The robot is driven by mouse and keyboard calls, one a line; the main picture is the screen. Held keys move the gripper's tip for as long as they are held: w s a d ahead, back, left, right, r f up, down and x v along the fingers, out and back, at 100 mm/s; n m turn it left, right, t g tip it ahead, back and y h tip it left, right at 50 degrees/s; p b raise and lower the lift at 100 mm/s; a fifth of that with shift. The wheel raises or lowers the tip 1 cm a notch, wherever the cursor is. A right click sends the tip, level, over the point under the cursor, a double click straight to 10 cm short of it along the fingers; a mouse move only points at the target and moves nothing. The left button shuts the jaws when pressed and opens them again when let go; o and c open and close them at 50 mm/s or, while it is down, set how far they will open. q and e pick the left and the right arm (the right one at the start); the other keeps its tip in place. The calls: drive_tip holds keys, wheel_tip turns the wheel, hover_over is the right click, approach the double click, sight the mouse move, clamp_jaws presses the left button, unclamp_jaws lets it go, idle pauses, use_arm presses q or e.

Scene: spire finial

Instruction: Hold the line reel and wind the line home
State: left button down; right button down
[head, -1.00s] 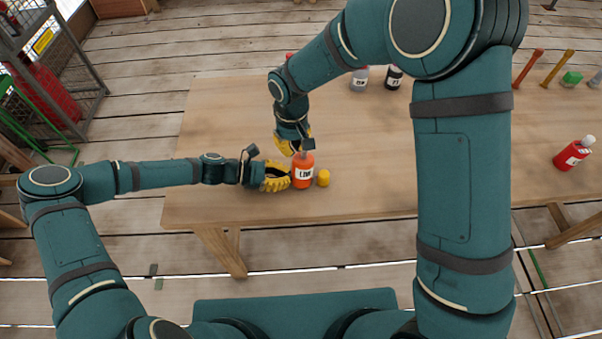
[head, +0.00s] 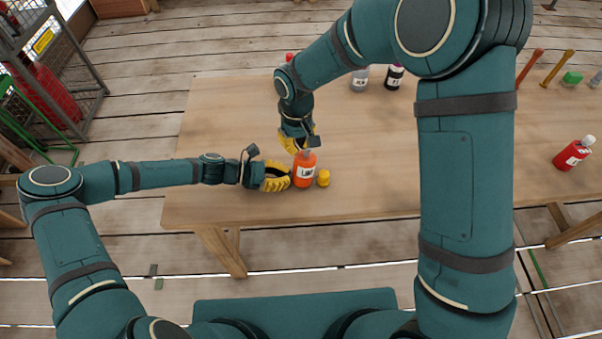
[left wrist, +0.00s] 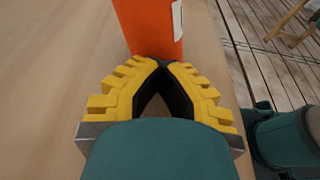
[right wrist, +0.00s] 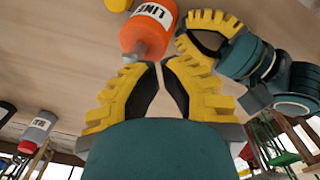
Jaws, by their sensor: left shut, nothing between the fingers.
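The line reel is an orange bottle-shaped thing (head: 305,180) with a white label reading LINE. It stands upright near the table's front edge and shows in the left wrist view (left wrist: 150,25) and the right wrist view (right wrist: 150,36). My left gripper (head: 288,178) is beside its left side. The left fingertips (left wrist: 163,62) meet right before the orange wall, with nothing between them; contact is unclear. My right gripper (head: 300,150) is at the reel's narrow grey top. Its tips (right wrist: 160,63) are close together beside that top; whether they pinch anything is unclear.
A yellow round piece (head: 323,178) stands close right of the reel. A grey bottle (head: 359,80) and a black bottle (head: 393,78) stand at the back. A red bottle (head: 573,153) is far right. The table's left part (head: 215,130) is clear.

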drive_tip(key=shift+d, duration=0.75)
idle(0.7)
drive_tip(key=shift+w+a+r, duration=0.1)
drive_tip(key=shift+w+a, duration=0.1)
drive_tip(key=shift+a, duration=0.1)
wheel_tip(320, 180, up, 7)
idle(1.1)
idle(0.4)
use_arm(q)
drive_tip(key=c, duration=1.2)
unclamp_jaws()
drive_tip(key=shift+c, duration=0.2)
